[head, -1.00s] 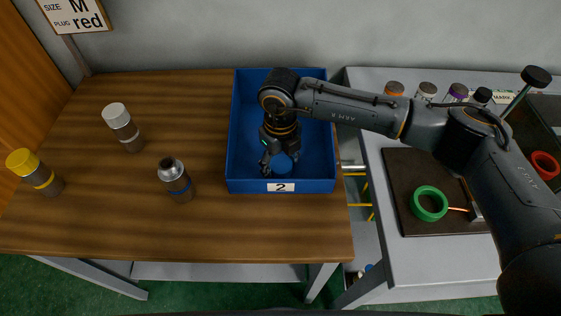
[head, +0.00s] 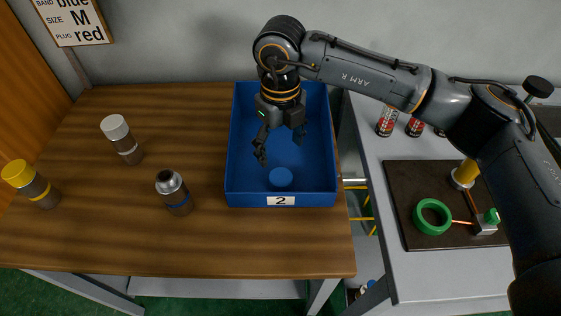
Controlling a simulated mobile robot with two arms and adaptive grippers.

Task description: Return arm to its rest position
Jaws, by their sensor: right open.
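My right arm reaches in from the right in the head view. Its gripper (head: 280,150) points down above the blue bin (head: 232,170) labelled 2. The fingers are spread apart with nothing between them. A blue round object (head: 280,178) lies in the bin, below and apart from the fingers. My left gripper is not in view.
On the wooden table stand a white-capped bottle (head: 122,140), a yellow-capped bottle (head: 32,184) and a grey-topped bottle (head: 174,193). The grey bench at right holds a dark board (head: 407,190), a green ring (head: 433,216) and cans (head: 387,122). A sign (head: 73,20) hangs at upper left.

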